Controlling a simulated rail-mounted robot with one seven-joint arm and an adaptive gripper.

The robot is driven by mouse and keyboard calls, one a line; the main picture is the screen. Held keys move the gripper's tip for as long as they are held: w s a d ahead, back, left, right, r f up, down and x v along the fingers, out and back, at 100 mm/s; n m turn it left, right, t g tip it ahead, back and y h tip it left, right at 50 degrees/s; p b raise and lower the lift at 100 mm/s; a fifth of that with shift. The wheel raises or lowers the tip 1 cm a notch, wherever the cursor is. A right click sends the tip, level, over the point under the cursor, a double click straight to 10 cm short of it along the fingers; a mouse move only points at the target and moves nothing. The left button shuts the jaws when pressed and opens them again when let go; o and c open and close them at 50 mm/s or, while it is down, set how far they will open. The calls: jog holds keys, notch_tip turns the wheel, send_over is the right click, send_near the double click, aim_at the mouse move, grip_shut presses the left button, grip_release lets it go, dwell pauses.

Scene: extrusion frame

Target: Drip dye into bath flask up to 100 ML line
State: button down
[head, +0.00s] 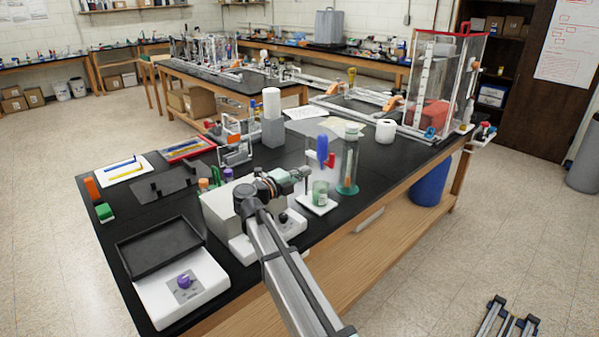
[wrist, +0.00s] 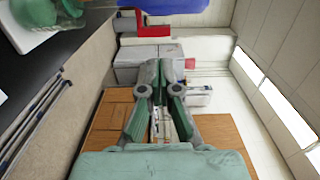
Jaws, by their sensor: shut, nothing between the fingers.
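A flask of green liquid (head: 320,190) stands on a white plate (head: 316,205) near the bench's front edge. Green-tinted glass also shows at the top left of the wrist view (wrist: 48,12). Just above and behind the flask in the head view are a blue upright part (head: 322,148) and a small red part (head: 331,160). Blue and red (wrist: 140,27) parts also show at the top of the wrist view. My gripper (head: 303,174) is left of these parts, above and left of the flask. Its green fingers (wrist: 161,68) are shut and empty. The 100 ML line is too small to read.
A tall glass cylinder with a green base (head: 349,165) stands just right of the flask. A grey block with a white cylinder (head: 272,105) stands behind. A balance (head: 180,287) and a black tray (head: 158,246) are at the front left. A paper roll (head: 385,131) is farther right.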

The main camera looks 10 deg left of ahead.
aim_at(331, 159)
jog(key=p+x, duration=0.3)
jog(key=x, duration=0.7)
